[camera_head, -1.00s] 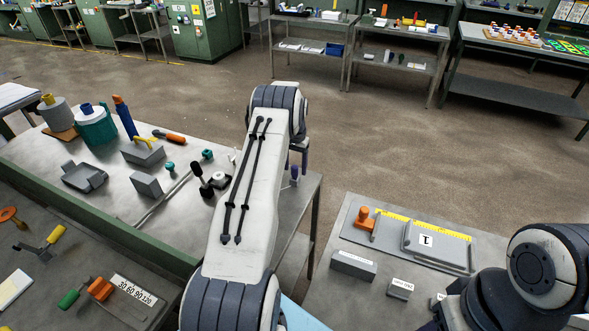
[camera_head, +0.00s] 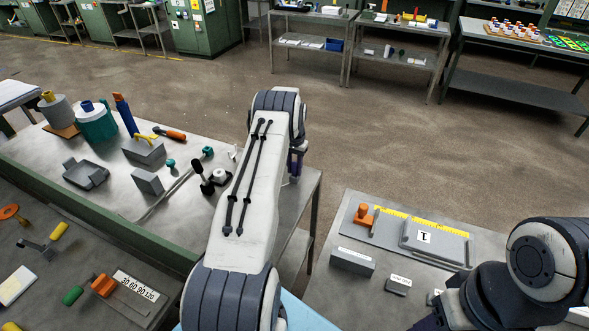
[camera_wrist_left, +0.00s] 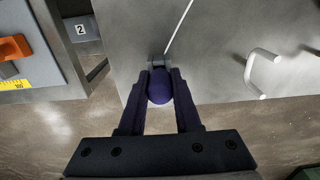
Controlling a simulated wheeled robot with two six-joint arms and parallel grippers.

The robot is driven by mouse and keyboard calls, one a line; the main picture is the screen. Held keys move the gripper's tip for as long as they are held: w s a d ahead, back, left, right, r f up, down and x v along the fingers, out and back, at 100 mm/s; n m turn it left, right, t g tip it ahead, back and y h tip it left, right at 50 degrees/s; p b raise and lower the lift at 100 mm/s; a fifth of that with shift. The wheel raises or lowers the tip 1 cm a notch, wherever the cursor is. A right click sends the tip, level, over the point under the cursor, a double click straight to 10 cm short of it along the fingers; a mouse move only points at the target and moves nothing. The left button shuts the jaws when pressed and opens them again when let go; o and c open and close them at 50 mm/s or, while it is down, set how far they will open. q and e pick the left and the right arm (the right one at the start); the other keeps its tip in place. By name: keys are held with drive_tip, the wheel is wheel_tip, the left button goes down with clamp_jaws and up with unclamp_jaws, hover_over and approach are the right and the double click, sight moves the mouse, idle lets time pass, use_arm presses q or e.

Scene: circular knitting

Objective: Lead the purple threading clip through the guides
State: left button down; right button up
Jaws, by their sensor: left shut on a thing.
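The purple threading clip (camera_wrist_left: 159,86) shows in the left wrist view as a rounded purple knob between the fingers of my left gripper (camera_wrist_left: 159,75). The gripper is shut on it, at the edge of the metal table. A small grey piece (camera_wrist_left: 157,62) sits at the fingertips, and a thin pale line, perhaps thread, runs from there up the table. A white U-shaped bracket (camera_wrist_left: 262,73), perhaps a guide, stands to the right. In the head view my left gripper (camera_head: 295,167) is partly hidden by its own arm. My right gripper is out of view.
The left table carries a teal spool (camera_head: 96,123), a grey block (camera_head: 148,181) and a black-handled part (camera_head: 204,180). A gap separates it from the right table, which holds a plate numbered 1 (camera_head: 436,243) and an orange knob (camera_head: 362,215).

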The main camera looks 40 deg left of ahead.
sight(295, 163)
use_arm(q)
drive_tip(key=shift+r+b, duration=0.4)
drive_tip(key=shift+r, duration=0.15)
wheel_tip(295, 163, up, 3)
drive_tip(key=shift+f+b, duration=0.15)
drive_tip(key=shift+b, duration=0.6)
drive_tip(key=d+r+b, duration=0.3)
drive_tip(key=d+r, duration=0.4)
drive_tip(key=d, duration=0.4)
drive_tip(key=shift+w+d, duration=0.15)
drive_tip(key=shift+d, duration=0.2)
